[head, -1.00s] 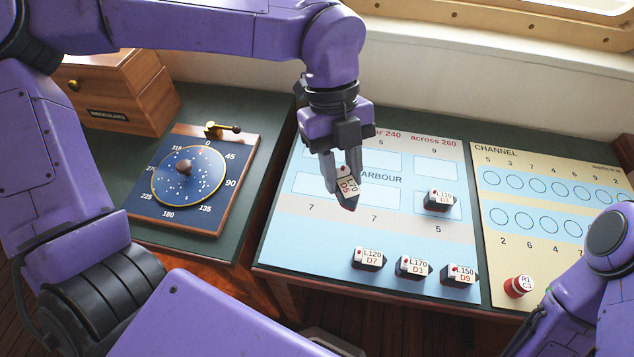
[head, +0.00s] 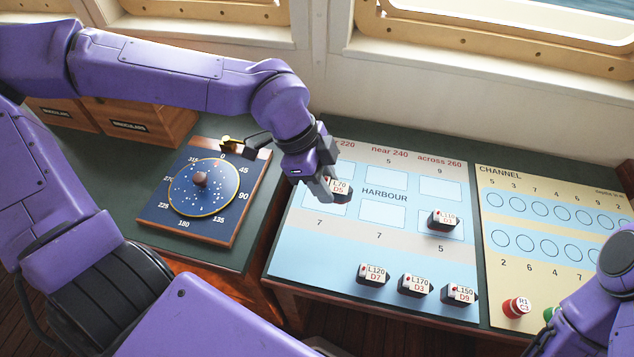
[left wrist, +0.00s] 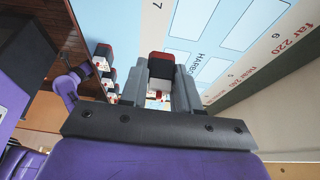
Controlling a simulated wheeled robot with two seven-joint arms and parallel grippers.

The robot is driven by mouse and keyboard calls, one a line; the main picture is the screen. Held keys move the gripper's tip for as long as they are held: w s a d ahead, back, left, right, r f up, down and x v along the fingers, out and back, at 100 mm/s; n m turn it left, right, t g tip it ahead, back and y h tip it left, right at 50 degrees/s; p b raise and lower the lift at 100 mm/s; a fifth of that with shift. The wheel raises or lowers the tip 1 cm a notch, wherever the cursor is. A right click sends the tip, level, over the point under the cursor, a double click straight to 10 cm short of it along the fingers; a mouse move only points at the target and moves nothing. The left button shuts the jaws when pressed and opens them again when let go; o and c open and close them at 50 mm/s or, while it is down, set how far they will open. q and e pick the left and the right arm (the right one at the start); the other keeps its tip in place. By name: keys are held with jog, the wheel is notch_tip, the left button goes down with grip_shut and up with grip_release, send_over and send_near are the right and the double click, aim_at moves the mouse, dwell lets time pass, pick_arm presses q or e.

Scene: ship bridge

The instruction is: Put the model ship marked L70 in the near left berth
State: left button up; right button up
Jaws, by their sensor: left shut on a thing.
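The model ship marked L70 (head: 339,187), white-topped with a dark hull, is held in my left gripper (head: 328,188) over the left part of the harbour board (head: 300,250). Both fingers close on it in the left wrist view, where the ship (left wrist: 161,68) shows between them. I cannot tell the ship's height over the board. The near middle berth (head: 382,212) is empty.
Ship L110 (head: 442,221) sits in the near right berth. Ships L120 (head: 373,275), L170 (head: 415,286) and L150 (head: 459,294) stand along the board's front. A channel board (head: 530,270) with a red buoy (head: 516,307) is at right, a compass board (head: 203,190) at left.

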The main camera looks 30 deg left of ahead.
pick_arm(q)
jog(key=p, duration=0.1)
send_over(316, 199)
notch_tip(316, 199, down, 6)
jog(key=shift+r, duration=0.1)
notch_tip(316, 199, down, 3)
jog(key=shift+f, duration=0.15)
jog(key=o, duration=1)
jog(key=shift+o, duration=0.2)
jog(key=p+v, duration=0.2)
jog(key=v, duration=1)
